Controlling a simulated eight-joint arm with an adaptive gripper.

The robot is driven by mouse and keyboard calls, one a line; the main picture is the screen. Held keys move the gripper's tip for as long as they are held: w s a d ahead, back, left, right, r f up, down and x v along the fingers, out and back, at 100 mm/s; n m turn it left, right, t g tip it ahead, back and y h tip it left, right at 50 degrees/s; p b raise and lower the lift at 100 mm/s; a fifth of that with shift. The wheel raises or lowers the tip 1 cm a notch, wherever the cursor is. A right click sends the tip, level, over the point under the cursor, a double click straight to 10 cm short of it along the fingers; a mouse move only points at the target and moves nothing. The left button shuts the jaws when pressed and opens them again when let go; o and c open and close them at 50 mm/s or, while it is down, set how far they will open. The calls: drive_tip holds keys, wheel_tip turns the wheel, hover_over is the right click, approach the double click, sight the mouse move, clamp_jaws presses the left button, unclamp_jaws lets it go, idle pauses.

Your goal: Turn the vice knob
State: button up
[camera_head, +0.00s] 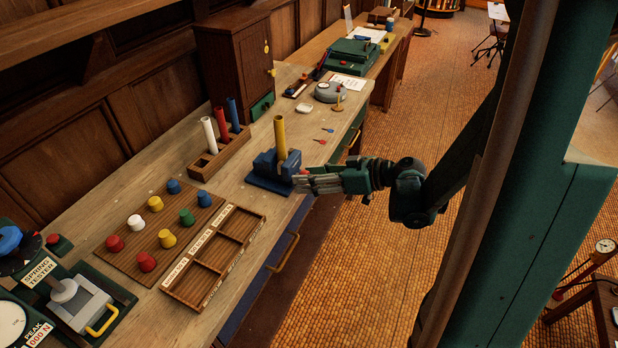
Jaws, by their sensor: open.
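A blue vice (268,178) stands near the front edge of the wooden bench, with a yellow rod (280,137) upright in it. My gripper (299,184) is at the vice's right side, with its fingers pointing left towards it. The fingers are open. Small red bits show at the fingertips; I cannot tell whether they belong to the vice knob or to the fingers. The knob itself is not clearly visible, and I cannot tell whether the fingers touch it.
A rack (222,156) with white, red and blue rods stands behind the vice. A peg board (150,255) with coloured knobs and a divided wooden tray (237,232) lie to the left. Small red and blue pieces lie beyond the vice. The aisle (345,270) is clear.

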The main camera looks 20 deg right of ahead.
drive_tip(key=shift+c, duration=0.2)
drive_tip(key=c, duration=0.9)
drive_tip(key=shift+o, duration=0.2)
drive_tip(key=shift+m, duration=0.3)
drive_tip(key=m+y+b, duration=0.1)
drive_tip(key=m+y, duration=0.1)
drive_tip(key=m, duration=0.2)
drive_tip(key=m+g+y+b, duration=0.1)
drive_tip(key=m+y, duration=0.1)
drive_tip(key=m, duration=0.3)
drive_tip(key=f+m+y+b, duration=0.1)
drive_tip(key=m+y+b, duration=0.1)
drive_tip(key=m, duration=0.3)
drive_tip(key=shift+w+d+g+y, duration=0.25)
drive_tip(key=shift+d+g+y, duration=0.05)
drive_tip(key=shift+y, duration=0.3)
